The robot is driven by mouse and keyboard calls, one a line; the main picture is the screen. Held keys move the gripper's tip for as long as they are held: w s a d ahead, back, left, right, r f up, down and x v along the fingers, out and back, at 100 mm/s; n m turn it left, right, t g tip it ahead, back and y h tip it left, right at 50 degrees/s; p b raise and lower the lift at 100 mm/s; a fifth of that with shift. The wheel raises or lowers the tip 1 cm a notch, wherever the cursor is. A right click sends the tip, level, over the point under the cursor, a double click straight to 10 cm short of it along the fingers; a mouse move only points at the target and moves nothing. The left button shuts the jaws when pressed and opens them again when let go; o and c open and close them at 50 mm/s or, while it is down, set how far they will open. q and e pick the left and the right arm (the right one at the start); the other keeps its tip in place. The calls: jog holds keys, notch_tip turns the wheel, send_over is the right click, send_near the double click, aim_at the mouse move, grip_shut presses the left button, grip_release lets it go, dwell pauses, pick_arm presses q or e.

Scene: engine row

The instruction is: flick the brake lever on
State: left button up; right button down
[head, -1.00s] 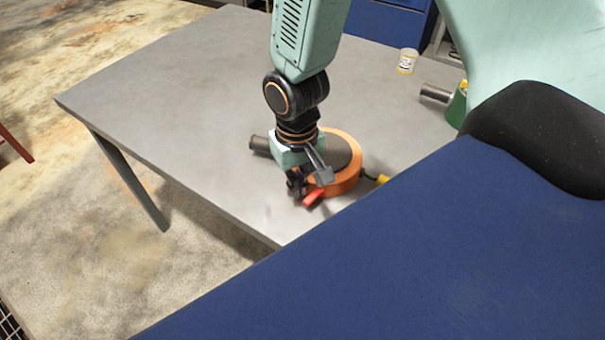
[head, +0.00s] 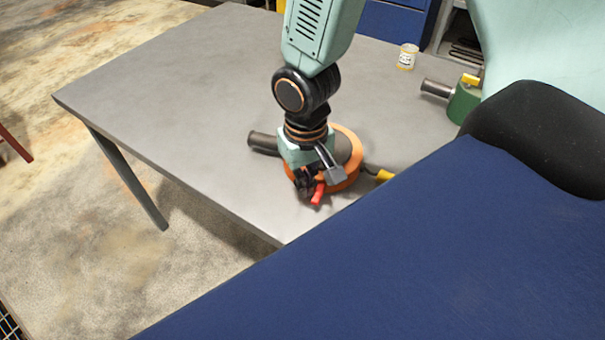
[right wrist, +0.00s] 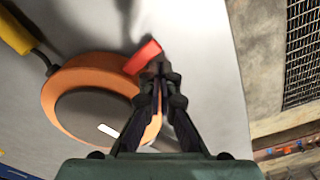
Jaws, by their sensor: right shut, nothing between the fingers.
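The brake lever (head: 318,194) is a short red piece at the near side of a round orange unit with a dark grey top (head: 346,176) on the grey table. In the right wrist view the red lever (right wrist: 142,57) sticks out from the orange rim (right wrist: 62,92), just left of my fingertips. My right gripper (head: 304,190) is shut and empty, pointing down beside the lever in the head view. In the right wrist view its closed fingertips (right wrist: 160,72) are at or very near the lever; I cannot tell if they touch. My left gripper is not in view.
The grey table (head: 180,90) is clear to the left. A yellow-ended cable (head: 384,176) leaves the orange unit on the right. A green unit with a metal cylinder (head: 462,103) and a small can (head: 407,57) stand farther back. A blue surface (head: 400,270) fills the near right.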

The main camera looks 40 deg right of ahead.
jog(key=shift+s+d+f+b, duration=0.1)
jog(key=shift+s+d+b, duration=0.15)
jog(key=shift+b, duration=0.1)
notch_tip(320, 180, up, 7)
jog(key=p, duration=0.8)
jog(key=shift+w+a, duration=0.15)
jog(key=shift+w, duration=0.2)
jog(key=shift+a, duration=0.1)
